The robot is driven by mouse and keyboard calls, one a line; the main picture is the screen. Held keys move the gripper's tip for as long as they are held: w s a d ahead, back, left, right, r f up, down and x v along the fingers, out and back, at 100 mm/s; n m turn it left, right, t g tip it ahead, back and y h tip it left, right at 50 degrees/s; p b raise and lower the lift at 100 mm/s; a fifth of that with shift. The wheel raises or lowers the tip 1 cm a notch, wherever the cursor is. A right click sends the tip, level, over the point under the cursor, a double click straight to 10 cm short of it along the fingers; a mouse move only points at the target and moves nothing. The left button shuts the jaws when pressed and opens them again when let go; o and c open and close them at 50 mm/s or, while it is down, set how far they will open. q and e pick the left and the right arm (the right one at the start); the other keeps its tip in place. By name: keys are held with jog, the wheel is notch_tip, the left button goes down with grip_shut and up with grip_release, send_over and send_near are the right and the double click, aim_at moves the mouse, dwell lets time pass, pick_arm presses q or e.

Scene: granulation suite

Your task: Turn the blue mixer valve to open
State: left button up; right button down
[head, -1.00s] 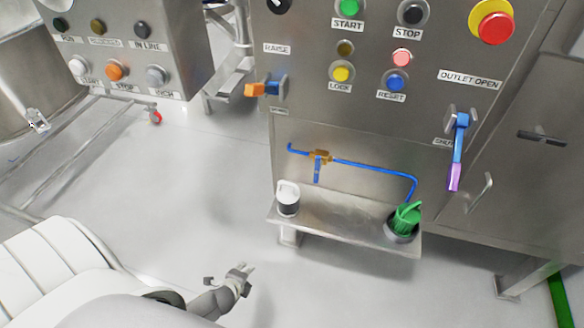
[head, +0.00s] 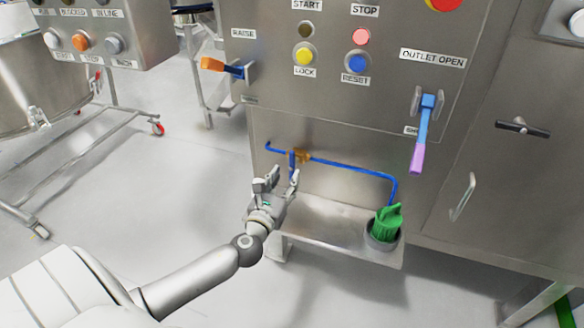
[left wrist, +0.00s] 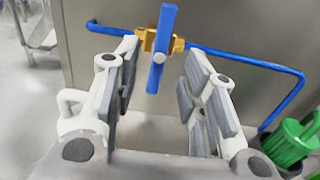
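A small valve with a brass body (head: 303,156) and a blue handle (head: 292,161) sits on a thin blue pipe (head: 345,164) on the steel cabinet. The left wrist view shows the blue handle (left wrist: 161,45) upright, across the pipe. My left gripper (head: 280,183) is open and empty just in front of the valve. In the left wrist view the handle appears between the open fingers (left wrist: 161,62), beyond their tips, with no visible contact. A larger blue lever (head: 423,125) with a purple end hangs down below the OUTLET OPEN label. My right gripper is out of view.
A steel shelf (head: 340,236) juts out under the pipe. A dark cup with green contents (head: 384,228) stands at its right end. An orange-ended lever (head: 213,64) sticks out at upper left. A door handle (head: 463,197) is at right.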

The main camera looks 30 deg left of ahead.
aim_at(291, 169)
pick_arm(q)
jog(key=x, duration=0.4)
jog(key=shift+w+f, duration=0.1)
jog(key=shift+w, duration=0.1)
jog(key=shift+x, duration=0.85)
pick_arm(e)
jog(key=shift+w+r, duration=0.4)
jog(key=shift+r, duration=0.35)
pick_arm(q)
grip_shut()
